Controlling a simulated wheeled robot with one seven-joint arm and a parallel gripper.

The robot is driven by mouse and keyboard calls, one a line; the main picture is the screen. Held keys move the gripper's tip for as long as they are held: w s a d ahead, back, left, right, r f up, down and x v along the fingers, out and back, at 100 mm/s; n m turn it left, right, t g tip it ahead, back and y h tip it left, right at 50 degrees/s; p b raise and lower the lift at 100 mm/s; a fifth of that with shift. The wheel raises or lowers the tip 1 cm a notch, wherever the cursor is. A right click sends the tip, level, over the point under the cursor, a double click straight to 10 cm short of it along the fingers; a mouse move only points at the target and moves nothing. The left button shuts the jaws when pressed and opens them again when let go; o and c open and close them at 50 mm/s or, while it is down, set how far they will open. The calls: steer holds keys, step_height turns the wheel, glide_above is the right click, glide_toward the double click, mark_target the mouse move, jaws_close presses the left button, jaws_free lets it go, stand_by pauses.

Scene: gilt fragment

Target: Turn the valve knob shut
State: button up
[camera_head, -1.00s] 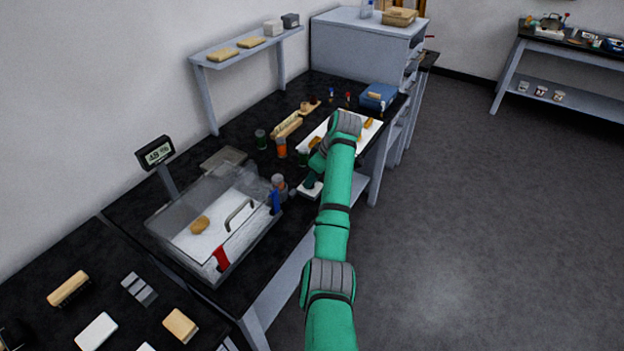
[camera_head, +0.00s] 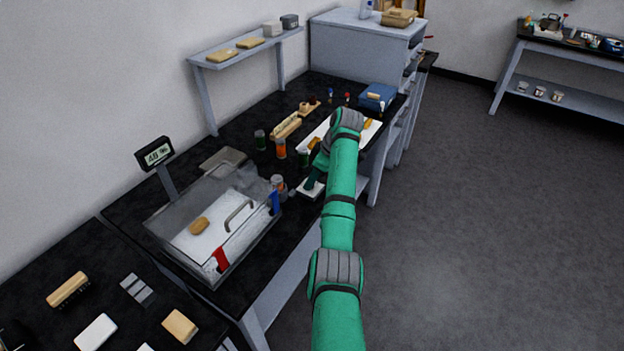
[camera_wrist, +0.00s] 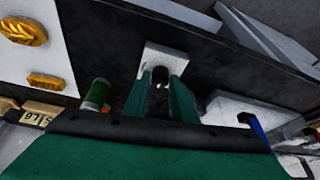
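A small white block (camera_head: 311,188) sits at the front edge of the black bench, right of the clear chamber. In the wrist view the white block (camera_wrist: 166,58) carries a dark round part (camera_wrist: 160,74), which looks like the valve knob. My gripper (camera_wrist: 161,80) is open, its two green fingers on either side of this dark part. I cannot tell whether they touch it. In the head view my gripper (camera_head: 313,177) is over the block and partly hides it; the knob cannot be made out there.
The clear chamber (camera_head: 180,222), with blue and red clips, stands left of my gripper. A grey-capped jar (camera_head: 279,187) is close by, and a green jar (camera_wrist: 97,94) stands beside the fingers. A white board (camera_head: 350,141) with gilt pieces lies behind. Open floor is at right.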

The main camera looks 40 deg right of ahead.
steer(key=shift+o, duration=1.1)
steer(key=v, duration=1.1)
steer(key=shift+w+f, duration=0.1)
steer(key=shift+w, duration=0.05)
